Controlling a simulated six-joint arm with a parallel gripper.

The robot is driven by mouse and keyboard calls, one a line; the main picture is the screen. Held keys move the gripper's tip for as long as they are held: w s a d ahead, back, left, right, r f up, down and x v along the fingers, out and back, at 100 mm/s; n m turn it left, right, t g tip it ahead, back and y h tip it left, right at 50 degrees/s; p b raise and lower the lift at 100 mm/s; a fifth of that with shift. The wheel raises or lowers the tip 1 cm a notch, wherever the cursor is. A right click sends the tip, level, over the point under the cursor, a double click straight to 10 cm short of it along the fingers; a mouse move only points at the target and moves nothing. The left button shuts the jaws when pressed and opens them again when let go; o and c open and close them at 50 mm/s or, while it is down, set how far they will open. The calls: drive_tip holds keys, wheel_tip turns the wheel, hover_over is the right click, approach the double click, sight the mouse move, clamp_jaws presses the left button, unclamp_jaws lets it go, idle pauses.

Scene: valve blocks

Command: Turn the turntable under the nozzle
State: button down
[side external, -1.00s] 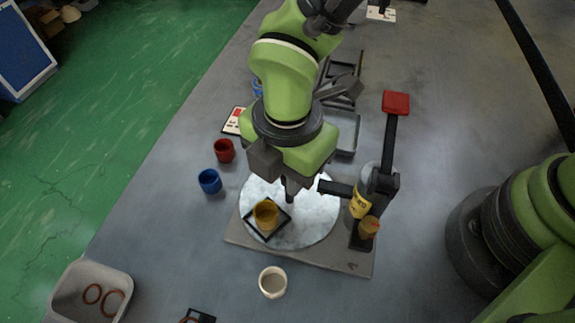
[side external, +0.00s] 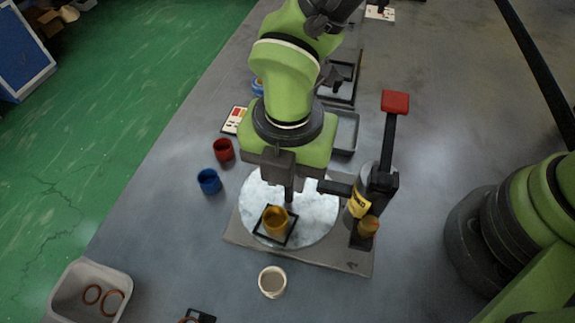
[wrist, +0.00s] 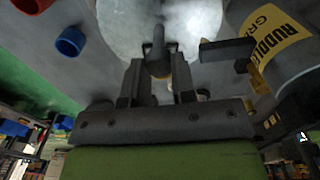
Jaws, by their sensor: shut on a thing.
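The turntable (side external: 315,218) is a pale, mottled disc on a grey base plate (side external: 325,256). A yellow cup (side external: 275,221) sits on its front left part inside a black square frame (side external: 291,238). My gripper (side external: 289,191) is over the disc, behind the cup, and shut on a dark upright peg (wrist: 159,48), which shows between the fingers in the wrist view. The nozzle (side external: 333,187) is a dark arm reaching left over the disc from the grey grease canister with a yellow label (side external: 359,206). The cup is front left of the nozzle's visible end. My gripper hides part of the disc.
A lever with a red pad (side external: 395,102) rises behind the canister. A small amber-topped part (side external: 369,226) stands at the base's right. Red (side external: 223,150) and blue (side external: 209,181) cups stand left, a cream cup (side external: 272,282) in front. A grey bin (side external: 70,270) holds rings.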

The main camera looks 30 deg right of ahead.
drive_tip(key=shift+d+n, duration=0.1)
drive_tip(key=shift+n, duration=1.8)
drive_tip(key=shift+d+n, duration=0.1)
drive_tip(key=shift+n, duration=1.8)
drive_tip(key=shift+d+n, duration=0.1)
drive_tip(key=shift+n, duration=3.8)
drive_tip(key=c, duration=1.2)
unclamp_jaws()
